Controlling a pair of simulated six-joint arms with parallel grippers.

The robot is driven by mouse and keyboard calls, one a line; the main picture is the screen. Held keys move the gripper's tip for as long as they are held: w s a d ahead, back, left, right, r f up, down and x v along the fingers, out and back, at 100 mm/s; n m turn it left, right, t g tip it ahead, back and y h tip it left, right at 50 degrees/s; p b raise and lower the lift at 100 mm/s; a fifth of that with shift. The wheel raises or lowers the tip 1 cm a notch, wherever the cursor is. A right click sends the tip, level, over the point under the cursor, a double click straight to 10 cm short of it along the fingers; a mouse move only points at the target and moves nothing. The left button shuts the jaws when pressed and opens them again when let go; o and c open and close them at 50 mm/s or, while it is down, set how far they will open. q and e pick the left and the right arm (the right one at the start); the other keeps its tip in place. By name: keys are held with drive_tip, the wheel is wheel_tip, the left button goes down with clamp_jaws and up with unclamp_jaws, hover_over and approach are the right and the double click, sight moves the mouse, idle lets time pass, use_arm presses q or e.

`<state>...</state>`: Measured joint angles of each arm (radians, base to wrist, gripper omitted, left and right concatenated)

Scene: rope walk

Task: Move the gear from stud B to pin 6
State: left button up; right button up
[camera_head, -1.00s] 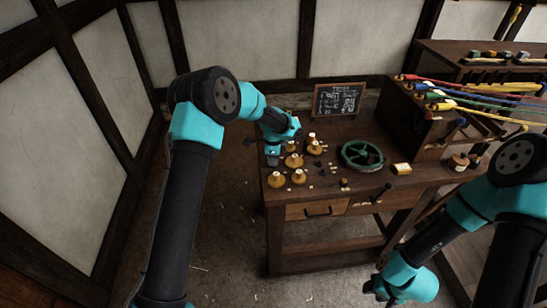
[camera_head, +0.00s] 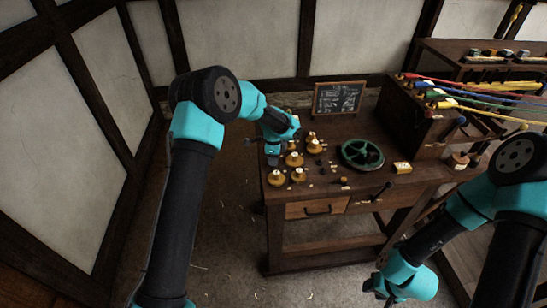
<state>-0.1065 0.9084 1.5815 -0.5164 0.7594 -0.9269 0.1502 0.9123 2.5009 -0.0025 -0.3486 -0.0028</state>
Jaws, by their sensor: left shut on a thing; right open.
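My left gripper (camera_head: 273,162) points down over the left part of the bench top, beside several brass gears, and is shut on a gear that its fingers mostly hide. Brass gears stand close by: one at the front left (camera_head: 276,178), one to its right (camera_head: 299,175), one just right of the gripper (camera_head: 294,160) and one further back (camera_head: 314,146). Small dark pins (camera_head: 321,168) show right of the gears. The stud and pin labels are too small to read. My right gripper (camera_head: 378,289) is open and empty, low in front of the bench.
A chalkboard (camera_head: 338,98) stands at the back. A dark lever (camera_head: 381,190) is at the front edge. Coloured ropes (camera_head: 490,92) run off right.

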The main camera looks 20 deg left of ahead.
use_arm(q)
drive_tip(key=shift+f, duration=0.25)
idle(0.3)
drive_tip(key=o, duration=0.9)
drive_tip(key=shift+r, duration=0.1)
drive_tip(key=shift+r, duration=3.9)
